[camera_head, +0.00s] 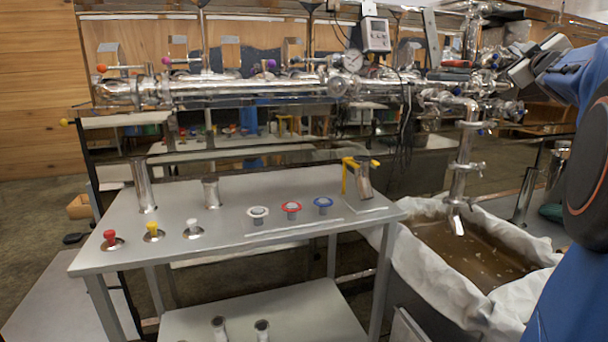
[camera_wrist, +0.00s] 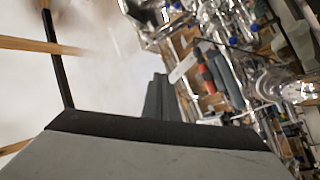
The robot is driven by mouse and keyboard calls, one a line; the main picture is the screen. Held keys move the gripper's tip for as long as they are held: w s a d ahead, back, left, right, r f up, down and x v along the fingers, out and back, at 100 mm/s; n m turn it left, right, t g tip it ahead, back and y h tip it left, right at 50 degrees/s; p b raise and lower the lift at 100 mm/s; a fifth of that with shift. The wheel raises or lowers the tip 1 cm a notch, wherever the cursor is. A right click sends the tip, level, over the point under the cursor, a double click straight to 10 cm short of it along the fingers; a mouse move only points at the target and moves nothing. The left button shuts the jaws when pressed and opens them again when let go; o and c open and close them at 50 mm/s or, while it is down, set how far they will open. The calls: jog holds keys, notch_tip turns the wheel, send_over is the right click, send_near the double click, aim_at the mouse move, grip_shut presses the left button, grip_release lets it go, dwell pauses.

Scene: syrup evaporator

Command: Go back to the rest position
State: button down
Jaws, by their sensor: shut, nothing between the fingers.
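My arm comes in at the right edge of the head view, raised and bent. My gripper (camera_head: 520,72) is at its far end, in front of the steel pipework and above the cloth-lined tub. In the wrist view the dark fingers of my gripper (camera_wrist: 158,80) stand together, shut with nothing between them. The gripper's details are small in the head view.
A grey table (camera_head: 240,200) bears red, yellow and white knobs, several round fittings and steel cylinders. A steel pipe with a spout (camera_head: 462,165) hangs over a cloth-lined tub (camera_head: 415,265) of brown liquid. Steel pipework (camera_head: 235,88) with valves runs across the back.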

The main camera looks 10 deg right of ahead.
jog(key=s+a+f+m+g+y, duration=0.1)
jog(key=s+a+f+m+g, duration=0.3)
jog(key=a+f, duration=0.85)
jog(key=s+a+f+m+g+y, duration=0.1)
jog(key=s+a+f+m+g, duration=0.15)
jog(key=s+a+f, duration=0.7)
jog(key=s+a+f+g+y, duration=0.2)
jog(key=s+a+f, duration=0.4)
jog(key=f, duration=0.4)
jog(key=s+a+f+n+g+y, duration=0.1)
jog(key=s+a+f+g+y, duration=0.1)
jog(key=s+a+f, duration=0.4)
jog(key=s+a+f+n+g+y, duration=0.1)
jog(key=s+a+f+g, duration=0.3)
jog(key=f, duration=1.1)
jog(key=s+a+y, duration=0.1)
jog(key=s+a, duration=0.2)
jog(key=a, duration=0.2)
jog(key=shift+a+y, duration=0.2)
jog(key=shift+y, duration=0.1)
